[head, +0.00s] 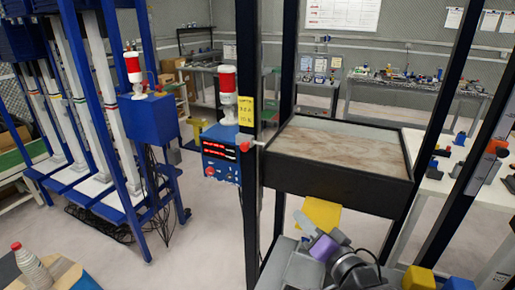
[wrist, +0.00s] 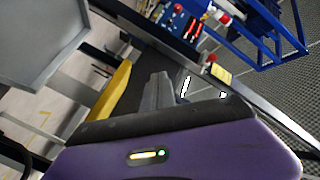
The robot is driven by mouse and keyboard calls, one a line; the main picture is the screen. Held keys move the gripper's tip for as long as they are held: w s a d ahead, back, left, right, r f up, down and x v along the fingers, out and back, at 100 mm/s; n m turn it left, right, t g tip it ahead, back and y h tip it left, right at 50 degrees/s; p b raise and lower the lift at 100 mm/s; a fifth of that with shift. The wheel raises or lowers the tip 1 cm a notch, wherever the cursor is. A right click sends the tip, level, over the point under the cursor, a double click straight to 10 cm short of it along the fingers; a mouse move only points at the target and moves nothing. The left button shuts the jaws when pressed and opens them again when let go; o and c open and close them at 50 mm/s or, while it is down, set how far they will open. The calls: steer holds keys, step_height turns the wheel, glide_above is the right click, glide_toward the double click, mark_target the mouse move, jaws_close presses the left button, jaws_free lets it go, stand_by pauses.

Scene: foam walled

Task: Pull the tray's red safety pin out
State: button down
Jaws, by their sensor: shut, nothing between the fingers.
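The tray (head: 345,184) is a black-walled box with a streaky brown and grey top, held between dark posts. The red safety pin (head: 245,146) shows as a red knob on a pale rod at the tray's left corner, beside the post. A red knob, probably the same pin, shows in the wrist view (wrist: 212,58), beyond the fingers to the upper right. My gripper (head: 303,220) is below the tray's front, apart from the pin. In the wrist view its grey fingers (wrist: 162,90) are together and empty.
A yellow plate (head: 321,213) hangs below the tray, close behind my gripper. A yellow label (head: 244,112) is on the dark post (head: 252,220) above the pin. A blue control box (head: 220,153) with a red and white beacon stands just left of the post.

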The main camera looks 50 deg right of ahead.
mark_target(243, 146)
steer(key=w+d+r+m+y, duration=0.1)
steer(key=d+r+y, duration=0.1)
steer(key=r+y, duration=0.2)
steer(key=w+d+r+m+y, duration=0.1)
steer(key=r+y, duration=0.4)
steer(key=r, duration=0.5)
steer(key=shift+w+d+r+y+p, duration=0.2)
steer(key=shift+w+d+y+p, duration=0.15)
steer(key=shift+w+d, duration=0.35)
steer(key=p+x, duration=0.2)
steer(key=x, duration=1.2)
steer(key=shift+r, duration=0.1)
steer(key=shift+w, duration=0.15)
steer(key=shift+w+a+p, duration=0.2)
steer(key=shift+w+a, duration=0.05)
steer(key=shift+w, duration=0.35)
steer(key=shift+w+a+p, duration=0.15)
steer(key=shift+w+a, duration=0.1)
steer(key=shift+w, duration=0.35)
steer(key=shift+w+a+p, duration=0.2)
steer(key=shift+w+a, duration=0.05)
steer(key=shift+w, duration=0.35)
steer(key=shift+r, duration=0.1)
